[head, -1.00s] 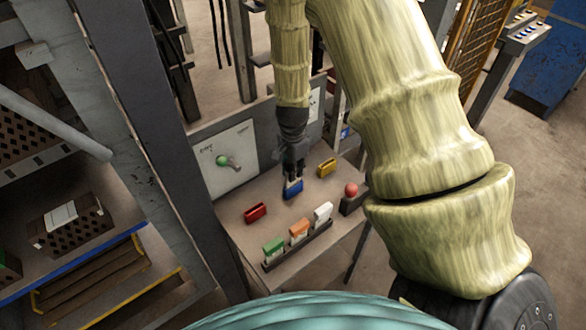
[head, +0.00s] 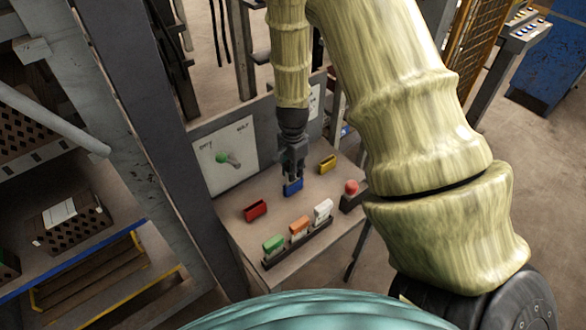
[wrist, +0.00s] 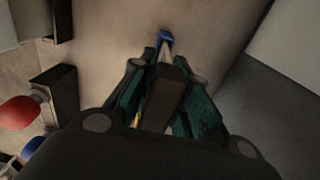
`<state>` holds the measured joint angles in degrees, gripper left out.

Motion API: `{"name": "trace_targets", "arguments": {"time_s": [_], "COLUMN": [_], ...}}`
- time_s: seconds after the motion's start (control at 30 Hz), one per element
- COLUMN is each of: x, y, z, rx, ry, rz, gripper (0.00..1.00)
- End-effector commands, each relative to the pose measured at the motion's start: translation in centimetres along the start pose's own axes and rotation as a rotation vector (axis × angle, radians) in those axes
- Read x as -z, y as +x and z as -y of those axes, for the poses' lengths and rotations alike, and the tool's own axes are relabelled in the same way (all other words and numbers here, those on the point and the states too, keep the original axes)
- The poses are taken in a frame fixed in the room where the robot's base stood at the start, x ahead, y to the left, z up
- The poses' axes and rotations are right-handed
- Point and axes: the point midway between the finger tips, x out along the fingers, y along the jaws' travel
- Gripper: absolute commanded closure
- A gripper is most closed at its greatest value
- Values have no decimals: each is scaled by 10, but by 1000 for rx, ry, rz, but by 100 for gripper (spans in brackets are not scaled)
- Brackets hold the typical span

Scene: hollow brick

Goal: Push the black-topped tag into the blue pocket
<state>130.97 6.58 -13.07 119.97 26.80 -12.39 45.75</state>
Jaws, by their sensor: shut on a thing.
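My gripper (head: 292,172) points down over the blue pocket (head: 293,187) on the grey-brown bench top. In the wrist view my gripper (wrist: 165,80) is shut on the black-topped tag (wrist: 164,98), whose dark top shows between the fingers. A pale part of the tag reaches toward the blue pocket (wrist: 165,36), and its far end meets the pocket's opening. How deep it sits in the pocket I cannot tell. In the head view the fingers hide most of the tag.
A red pocket (head: 255,210) stands to the left and a yellow pocket (head: 327,165) to the right. A rack in front holds green (head: 273,243), orange (head: 299,226) and white (head: 323,209) tags. A red ball (head: 351,187) tops a dark block at right. A lever panel (head: 226,156) stands behind.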

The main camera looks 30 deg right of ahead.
Motion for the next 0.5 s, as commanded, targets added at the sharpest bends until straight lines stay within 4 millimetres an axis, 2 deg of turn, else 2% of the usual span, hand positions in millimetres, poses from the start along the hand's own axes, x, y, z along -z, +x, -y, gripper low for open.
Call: {"name": "trace_targets", "arguments": {"time_s": [0.5], "x": [0], "y": [7], "z": [0], "rx": [0], "ry": [0], "rz": [0], "gripper": [100]}}
